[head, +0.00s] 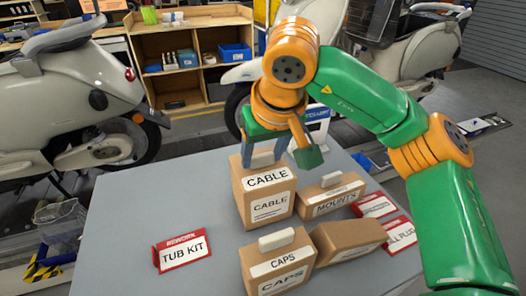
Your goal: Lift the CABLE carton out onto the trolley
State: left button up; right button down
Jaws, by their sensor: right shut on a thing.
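The CABLE carton (265,207) is a tall brown box with white labels, upright at the middle of the grey top. My right gripper (264,158) reaches down from above and is shut on the top of this carton. The gripper's wrist partly covers the carton's upper edge, so the exact grip is hard to see. I cannot tell whether the carton's base touches the grey top (150,205). My left gripper is not in view. No surface is clearly recognisable as a separate trolley.
The MOUNTS carton (331,203) stands close on the right, the CAPS carton (280,264) in front, and a tilted carton (347,241) beside it. A red TUB KIT sign (181,250) stands left; other red signs (400,236) stand right. The grey top's left side is mostly clear.

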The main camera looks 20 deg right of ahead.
jog(key=shift+f, duration=0.35)
jog(key=shift+c, duration=0.3)
grip_release()
jog(key=v, duration=0.7)
jog(key=shift+s+r, duration=0.1)
jog(key=shift+s, duration=0.05)
